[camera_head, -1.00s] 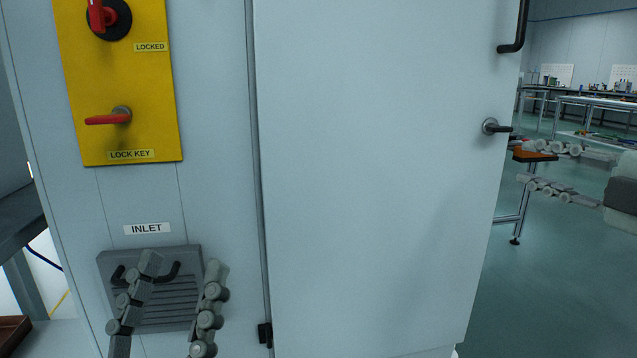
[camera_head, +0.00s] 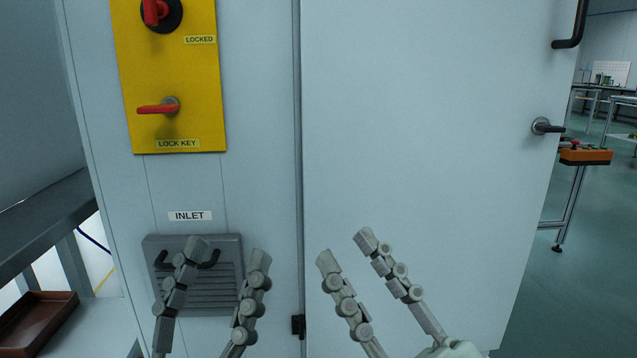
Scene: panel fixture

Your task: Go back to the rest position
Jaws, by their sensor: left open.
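My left gripper (camera_head: 228,252) is open and empty at the bottom left, its fingers in front of the grey inlet cover (camera_head: 213,300). The cover's black handle (camera_head: 208,262) shows partly behind the fingers. My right gripper (camera_head: 344,247) is at the bottom centre in front of the white door (camera_head: 430,130), its two fingers spread apart with nothing between them. Whether the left fingertips touch the handle cannot be told; the fingers hide part of the cover.
A yellow panel (camera_head: 200,120) carries a red lock key handle (camera_head: 158,108) and a red knob (camera_head: 153,12). The door has a black handle (camera_head: 570,30) and a lever (camera_head: 546,126). A brown tray (camera_head: 38,322) lies lower left. An orange box (camera_head: 585,156) is at right.

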